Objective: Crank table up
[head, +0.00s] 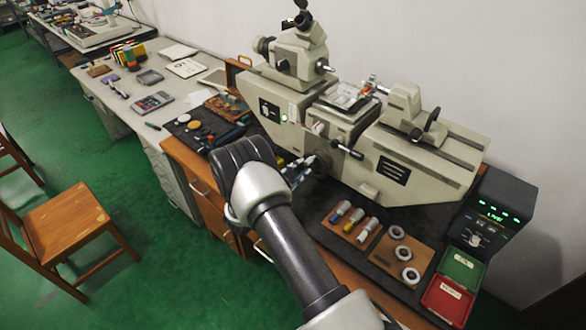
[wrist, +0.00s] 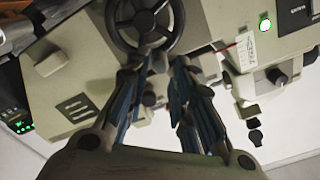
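The measuring machine (head: 345,150) is a cream-coloured bench instrument with a raised stage table (head: 348,97) near its middle. A dark spoked handwheel (wrist: 145,22) is on its front face at the top of the wrist view. In the head view the wheel is mostly hidden by my gripper (head: 300,172). My gripper (wrist: 157,66) points at the wheel, its fingertips at the rim nearest me. The fingertips are a little apart, with a dark part of the wheel between or just behind them. I cannot tell whether they grip it.
A wooden block with coloured-handled pieces (head: 349,221) and a board of bearing rings (head: 402,253) lie on the dark mat at front right. Green (head: 461,268) and red (head: 447,300) trays and a display box (head: 489,222) stand beyond. A wooden chair (head: 65,228) is at left.

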